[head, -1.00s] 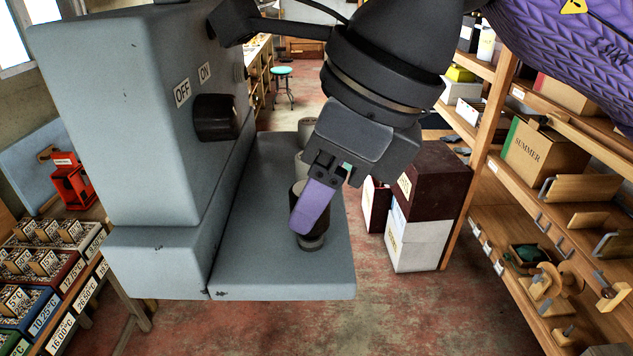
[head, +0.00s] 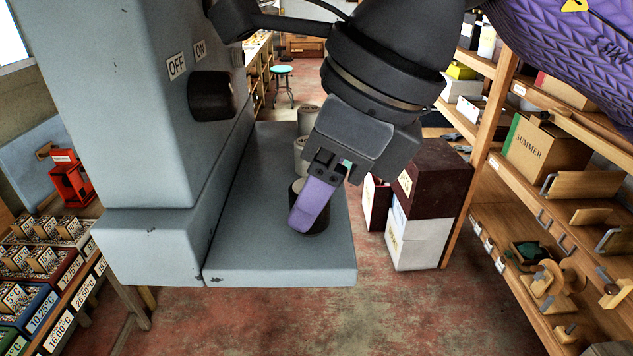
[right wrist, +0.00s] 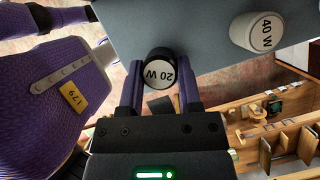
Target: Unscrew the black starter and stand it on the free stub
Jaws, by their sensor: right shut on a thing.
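The black starter (head: 320,221) is upright between the purple fingers of my right gripper (head: 313,207), low over the near part of the grey machine's ledge (head: 268,262). In the right wrist view the starter (right wrist: 160,72) shows a white top marked 20 W, with a finger on each side. The right gripper (right wrist: 160,95) is shut on it. Whatever is directly under the starter is hidden, so I cannot tell whether it rests on a stub. A grey starter marked 40 W (right wrist: 257,32) stands apart from it. My left gripper is not in view.
Two grey cylinders (head: 302,158) stand farther back on the ledge, partly behind my right gripper. The machine's upright body (head: 140,120), with a black knob (head: 211,95), is close on the left. Stacked boxes (head: 425,205) and wooden shelves (head: 560,210) are at the right.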

